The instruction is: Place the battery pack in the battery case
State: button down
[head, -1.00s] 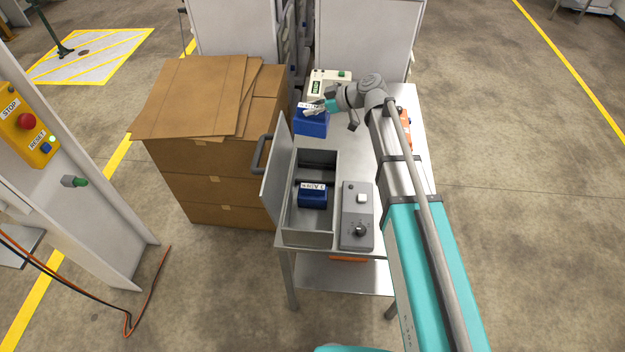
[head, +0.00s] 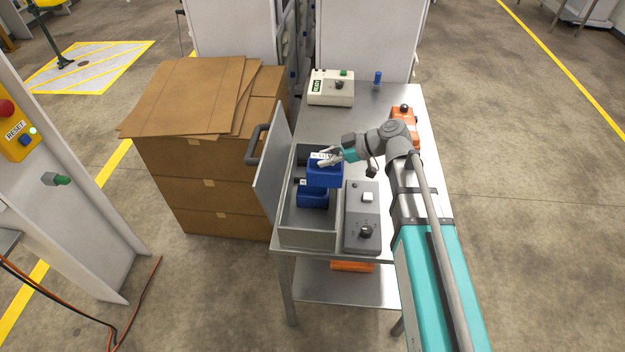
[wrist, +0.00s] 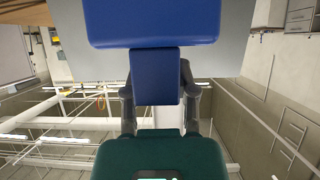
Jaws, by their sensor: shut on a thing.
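My gripper (head: 333,158) is shut on a blue battery pack (head: 325,177) with a white label on top. In the wrist view the held battery pack (wrist: 154,78) fills the space between the fingers. The grey open-topped battery case (head: 307,238) stands on the steel table, its lid (head: 272,165) swung open to the left. A second blue pack (head: 312,199) sits inside the case. The held pack is over the back part of the case, behind and partly over the second pack in the picture. I cannot tell its exact height above the case.
A grey control box (head: 362,225) with a knob stands against the case's right side. A cream device (head: 330,90), a small blue item (head: 378,79) and an orange device (head: 404,126) are further back on the table (head: 360,118). Cardboard boxes (head: 205,170) stand left of the lid.

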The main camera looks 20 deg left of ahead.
jog(key=shift+s, duration=0.1)
dwell(0.3)
jog(key=shift+w+a+f+b, duration=1.05)
jog(key=shift+w+f+b, duration=0.45)
jog(key=shift+w, duration=0.45)
jog(key=shift+w+a+f+b, duration=1)
jog(key=shift+w+f+b, duration=0.55)
jog(key=shift+w, duration=0.35)
jog(key=shift+w+a+f+b, duration=1.05)
jog(key=shift+w+f+b, duration=0.45)
jog(key=shift+w, duration=0.45)
jog(key=shift+w+a+f+b, duration=0.1)
jog(key=shift+w+f+b, duration=0.1)
jog(key=shift+f+b, duration=0.8)
jog(key=shift+w+a+f+b, duration=0.1)
jog(key=shift+w+f+b, duration=0.05)
jog(key=shift+f+b, duration=0.85)
jog(key=shift+f, duration=0.15)
